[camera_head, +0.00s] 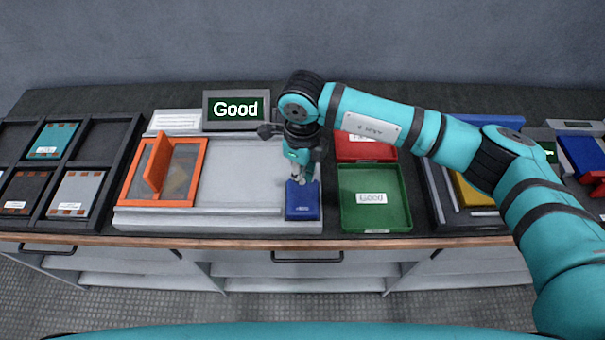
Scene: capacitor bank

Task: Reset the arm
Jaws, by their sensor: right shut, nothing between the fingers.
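My right arm (390,125) reaches in from the right across the workbench. My right gripper (301,178) points down, shut and empty, just above or at the blue block (302,203) on the right end of the grey test station (230,175); I cannot tell whether they touch. The station's screen (236,108) reads "Good". An orange-framed clear cover (200,160) with an upright orange handle is on the station's left part. My left gripper is not in view.
A green tray (400,205) labelled "Good" stands right of the station, with a red tray (345,150) behind it. A black compartment tray (95,165) with flat modules is at left. Another dark tray (438,205) is at right, partly under my arm.

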